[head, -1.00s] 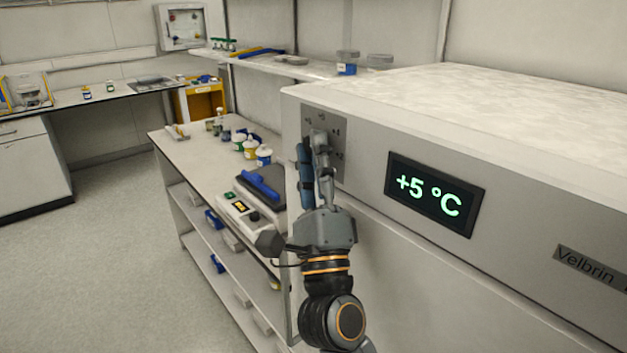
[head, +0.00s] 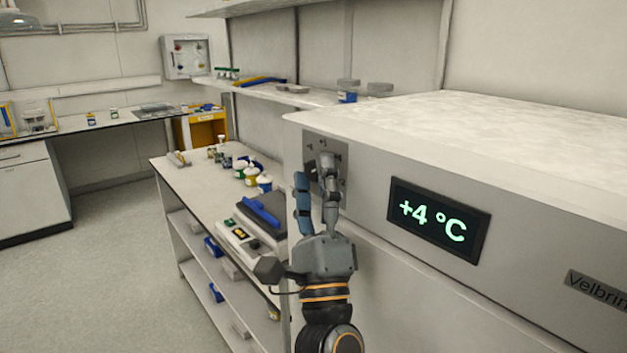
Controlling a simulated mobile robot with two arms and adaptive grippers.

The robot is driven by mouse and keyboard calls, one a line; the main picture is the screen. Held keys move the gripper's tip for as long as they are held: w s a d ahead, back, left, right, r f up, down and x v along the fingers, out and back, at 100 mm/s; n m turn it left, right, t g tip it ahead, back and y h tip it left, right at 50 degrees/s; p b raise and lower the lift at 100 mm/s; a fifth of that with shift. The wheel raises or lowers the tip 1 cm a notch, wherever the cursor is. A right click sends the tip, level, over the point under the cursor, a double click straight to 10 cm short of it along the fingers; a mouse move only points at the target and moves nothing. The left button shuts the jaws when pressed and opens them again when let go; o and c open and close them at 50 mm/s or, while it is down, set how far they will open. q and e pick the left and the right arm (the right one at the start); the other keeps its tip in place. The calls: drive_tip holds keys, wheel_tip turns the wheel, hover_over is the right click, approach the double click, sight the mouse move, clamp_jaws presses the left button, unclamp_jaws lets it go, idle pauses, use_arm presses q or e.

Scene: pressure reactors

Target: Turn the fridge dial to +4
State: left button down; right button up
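The fridge (head: 390,280) is a large pale unit on the right. Its dark display (head: 433,221) reads +4 °C in green. The dial plate (head: 341,150) is a grey panel with small marks at the fridge's upper left front. The dial itself is largely hidden behind my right gripper's fingers. My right gripper (head: 314,168) is in front of the plate, pointing at it. Its two fingers stand apart with a gap between them. I cannot tell whether a fingertip still touches the dial. My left gripper is not in view.
A shelved bench (head: 200,172) with jars, a blue-handled item (head: 260,211) and a small device stands left of the fridge, close to my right arm. A wall shelf (head: 275,88) runs above it. Open floor (head: 110,260) lies at the left.

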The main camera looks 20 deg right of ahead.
drive_tip(key=v, duration=1.2)
